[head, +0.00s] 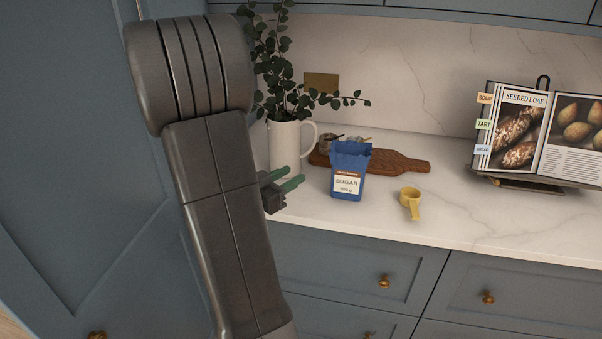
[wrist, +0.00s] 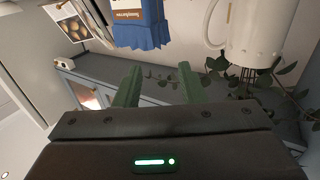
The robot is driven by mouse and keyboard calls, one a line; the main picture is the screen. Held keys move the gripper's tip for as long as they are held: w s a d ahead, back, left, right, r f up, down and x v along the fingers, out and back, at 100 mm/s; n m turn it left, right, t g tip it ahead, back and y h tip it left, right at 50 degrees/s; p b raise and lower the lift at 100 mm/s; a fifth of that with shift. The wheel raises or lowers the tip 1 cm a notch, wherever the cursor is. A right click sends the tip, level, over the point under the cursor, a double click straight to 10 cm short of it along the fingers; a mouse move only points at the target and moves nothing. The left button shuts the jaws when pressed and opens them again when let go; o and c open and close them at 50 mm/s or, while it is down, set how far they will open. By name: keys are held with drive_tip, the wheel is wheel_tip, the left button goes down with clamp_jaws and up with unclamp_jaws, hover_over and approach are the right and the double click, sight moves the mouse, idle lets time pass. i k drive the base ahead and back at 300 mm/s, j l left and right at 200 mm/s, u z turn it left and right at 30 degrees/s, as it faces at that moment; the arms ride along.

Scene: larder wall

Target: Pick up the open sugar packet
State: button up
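The open sugar packet (head: 349,164) is blue with a pale "SUGAR" label and a crumpled open top. It stands upright on the white counter, in front of a wooden board. In the wrist view the packet (wrist: 142,32) appears upside down at the top, beyond the fingers. My gripper (head: 287,179) is left of the packet in the head view, near the counter's front edge and apart from it. In the wrist view the two green fingers of my gripper (wrist: 161,72) are spread with nothing between them.
A white jug (head: 285,150) with leafy stems stands left of the packet, close behind my gripper. The wooden board (head: 402,164) lies behind the packet, with small jars on it. A yellow measuring cup (head: 410,198) sits to the right. An open cookbook (head: 562,165) stands farther right.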

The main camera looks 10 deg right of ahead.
sight(349, 159)
drive_tip(key=l+u, duration=0.35)
drive_tip(key=k+l+u, duration=0.1)
drive_tip(key=l+u, duration=0.2)
drive_tip(key=k+l+u, duration=0.1)
drive_tip(key=l+u, duration=0.25)
drive_tip(key=k+l, duration=0.15)
drive_tip(key=l, duration=0.25)
drive_tip(key=k+l, duration=0.1)
drive_tip(key=l, duration=0.35)
